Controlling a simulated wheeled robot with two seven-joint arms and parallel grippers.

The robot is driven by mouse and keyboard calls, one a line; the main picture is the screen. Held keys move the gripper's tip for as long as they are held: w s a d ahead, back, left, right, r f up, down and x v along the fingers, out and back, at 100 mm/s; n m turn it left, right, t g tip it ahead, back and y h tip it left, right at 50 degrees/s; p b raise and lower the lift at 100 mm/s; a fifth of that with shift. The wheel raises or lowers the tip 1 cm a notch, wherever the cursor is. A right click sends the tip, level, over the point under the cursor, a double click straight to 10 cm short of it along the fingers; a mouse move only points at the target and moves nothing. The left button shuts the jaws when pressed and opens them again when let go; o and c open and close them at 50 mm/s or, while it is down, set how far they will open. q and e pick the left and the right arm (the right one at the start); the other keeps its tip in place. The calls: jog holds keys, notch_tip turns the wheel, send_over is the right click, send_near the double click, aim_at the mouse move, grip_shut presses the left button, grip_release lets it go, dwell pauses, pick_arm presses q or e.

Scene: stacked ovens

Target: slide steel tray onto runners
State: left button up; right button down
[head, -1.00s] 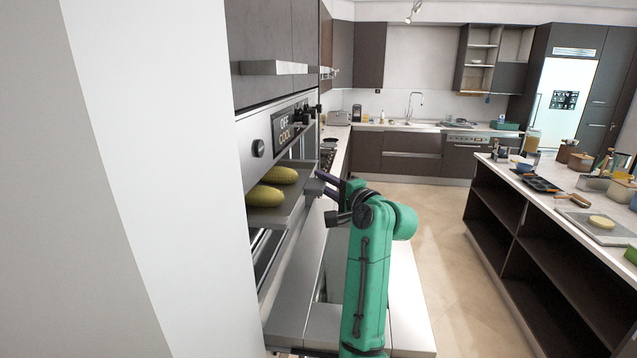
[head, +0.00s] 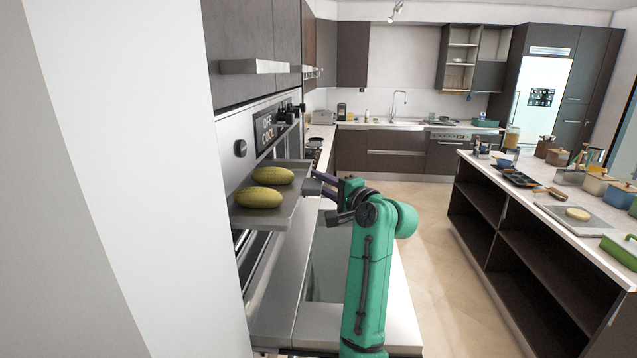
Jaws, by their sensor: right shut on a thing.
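The steel tray (head: 287,211) is held roughly level in front of the upper oven (head: 233,160), carrying two yellow-green corn-like ears (head: 272,175). My right gripper (head: 318,182) is shut on the tray's right edge, with my green arm reaching up from below. The tray's left side is close to the oven front; I cannot tell whether it touches. The oven's opening and its runners are hidden behind the tray. My left gripper is not in view.
A flat steel oven door with a glass pane (head: 328,262) lies open below the tray. A pale wall panel (head: 110,180) fills the left. An island (head: 540,215) with cookware stands right, with clear floor (head: 440,270) between.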

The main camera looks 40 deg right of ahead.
jog(key=shift+s+d+r, duration=0.15)
jog(key=shift+s+d, duration=1.15)
jog(key=shift+s, duration=0.2)
jog(key=shift+s+d, duration=1.35)
jog(key=shift+s, duration=0.1)
jog(key=shift+s+d, duration=0.7)
jog(key=shift+s, duration=0.15)
jog(key=shift+w+b, duration=0.1)
jog(key=shift+b, duration=0.2)
